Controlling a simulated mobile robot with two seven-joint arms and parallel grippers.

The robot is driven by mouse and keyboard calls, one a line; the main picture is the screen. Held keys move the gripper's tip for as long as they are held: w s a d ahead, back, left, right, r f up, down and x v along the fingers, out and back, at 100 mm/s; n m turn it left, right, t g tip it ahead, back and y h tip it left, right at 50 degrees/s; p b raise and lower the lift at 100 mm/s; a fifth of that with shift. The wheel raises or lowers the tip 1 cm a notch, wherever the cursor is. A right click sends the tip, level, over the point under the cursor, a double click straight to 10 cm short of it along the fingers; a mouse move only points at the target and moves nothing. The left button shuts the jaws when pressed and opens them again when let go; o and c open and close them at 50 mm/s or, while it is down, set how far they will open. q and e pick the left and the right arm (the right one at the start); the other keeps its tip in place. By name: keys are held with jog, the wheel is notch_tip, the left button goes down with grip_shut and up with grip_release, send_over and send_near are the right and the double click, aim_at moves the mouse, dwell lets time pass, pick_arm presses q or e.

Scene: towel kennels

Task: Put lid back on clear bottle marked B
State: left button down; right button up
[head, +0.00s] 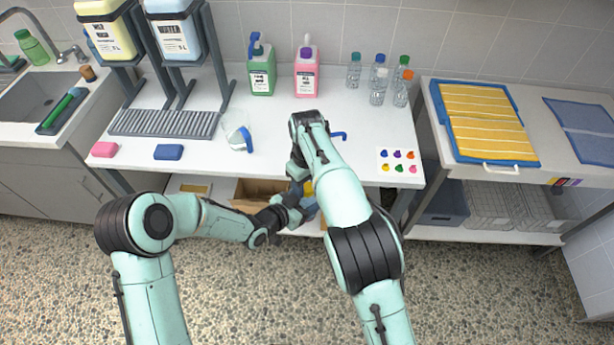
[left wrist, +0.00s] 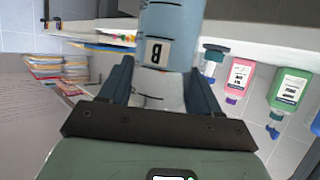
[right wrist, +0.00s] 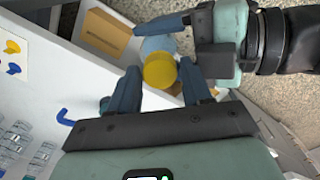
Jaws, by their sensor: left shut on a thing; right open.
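The bottle marked B (left wrist: 172,25) has light blue contents and a white label with a B, upside down in the left wrist view. My left gripper (head: 298,198) is shut on it and holds it in front of the table's front edge. A yellow lid (right wrist: 160,70) covers the bottle's top end in the right wrist view, where the bottle (right wrist: 157,45) shows behind it. My right gripper (right wrist: 160,92) is open, with one finger on each side of the lid. I cannot tell whether the lid is seated or the fingers touch it.
The white table (head: 280,135) carries a clear jug (head: 236,125), green (head: 261,75) and pink (head: 306,75) bottles, several small capped bottles (head: 378,85) and a colour-dot card (head: 400,163). A cardboard box (right wrist: 108,30) stands below. A blue hooked part (head: 338,135) lies partly hidden behind my right arm.

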jog(key=c, duration=0.9)
jog(key=m, duration=0.7)
jog(key=shift+m, duration=0.3)
jog(key=m, duration=0.7)
jog(key=shift+f, duration=0.1)
jog(key=o, duration=1.2)
jog(key=shift+o, duration=0.2)
